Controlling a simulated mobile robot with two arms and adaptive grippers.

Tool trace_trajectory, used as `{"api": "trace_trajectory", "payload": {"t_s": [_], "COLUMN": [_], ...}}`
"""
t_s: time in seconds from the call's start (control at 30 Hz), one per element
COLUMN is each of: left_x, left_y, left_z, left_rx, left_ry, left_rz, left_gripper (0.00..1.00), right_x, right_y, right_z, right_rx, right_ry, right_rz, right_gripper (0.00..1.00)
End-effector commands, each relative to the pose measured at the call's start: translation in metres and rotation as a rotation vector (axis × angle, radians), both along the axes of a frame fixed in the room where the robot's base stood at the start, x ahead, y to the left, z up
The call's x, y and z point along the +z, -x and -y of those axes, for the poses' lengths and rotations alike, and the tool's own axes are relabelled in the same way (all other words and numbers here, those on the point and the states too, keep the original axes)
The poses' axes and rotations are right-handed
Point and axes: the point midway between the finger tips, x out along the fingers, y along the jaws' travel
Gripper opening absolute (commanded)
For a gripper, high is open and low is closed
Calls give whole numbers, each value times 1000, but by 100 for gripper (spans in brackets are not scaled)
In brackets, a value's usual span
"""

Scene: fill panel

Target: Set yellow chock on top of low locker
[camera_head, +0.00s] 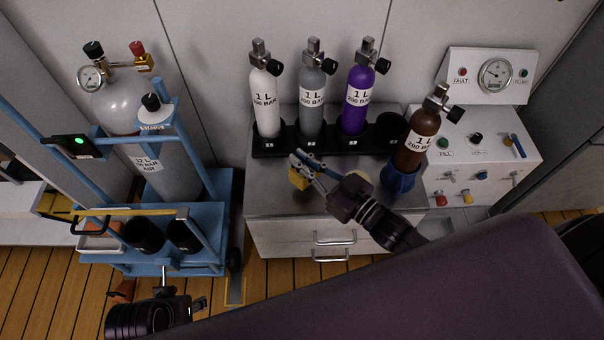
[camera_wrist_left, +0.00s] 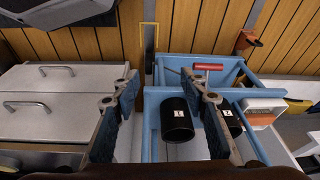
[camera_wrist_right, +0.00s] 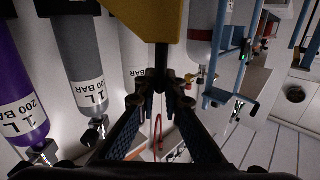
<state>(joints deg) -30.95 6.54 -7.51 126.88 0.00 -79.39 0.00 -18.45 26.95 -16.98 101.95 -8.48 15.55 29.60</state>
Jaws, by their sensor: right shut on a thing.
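The yellow chock (camera_head: 298,180) is at the fingertips of my right gripper (camera_head: 306,168), over the left part of the low locker's grey top (camera_head: 275,203). The gripper is shut on it. I cannot tell whether the chock touches the top. In the right wrist view the yellow chock (camera_wrist_right: 158,18) fills the upper middle, beyond the closed fingertips (camera_wrist_right: 160,82). My left gripper (camera_head: 197,303) is low at the left of the head view. In the left wrist view its fingers (camera_wrist_left: 160,80) are wide apart with nothing between them.
White, grey and purple cylinders (camera_head: 360,97) stand in a black rack (camera_head: 290,142) at the locker's back. A brown cylinder (camera_head: 420,133) stands in a blue holder (camera_head: 397,183) at the right. A blue cart (camera_head: 205,205) stands left of the locker. The locker's front left top is clear.

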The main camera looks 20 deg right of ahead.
Motion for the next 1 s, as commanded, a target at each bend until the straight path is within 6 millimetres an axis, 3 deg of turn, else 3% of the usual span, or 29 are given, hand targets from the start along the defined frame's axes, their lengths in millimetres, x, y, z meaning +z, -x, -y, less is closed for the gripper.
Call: {"api": "trace_trajectory", "payload": {"t_s": [0.6, 0.87, 0.9, 1.0], "left_x": [56, 60, 60, 60], "left_y": [12, 14, 14, 14], "left_z": [-3, -3, -3, -3], "left_rx": [3, 4, 4, 4], "left_ry": [1, 0, 0, 0], "left_rz": [30, 32, 32, 32], "left_gripper": [40, 40, 40, 40], "right_x": [-48, -49, -51, -51], "right_y": [-1, -1, 0, 0], "right_z": [0, 0, 0, 0], "right_rx": [0, 1, 0, 0], "right_ry": [-2, -2, 0, 0], "right_rz": [4, 4, 0, 0], "right_gripper": [0, 0, 10, 21]}}
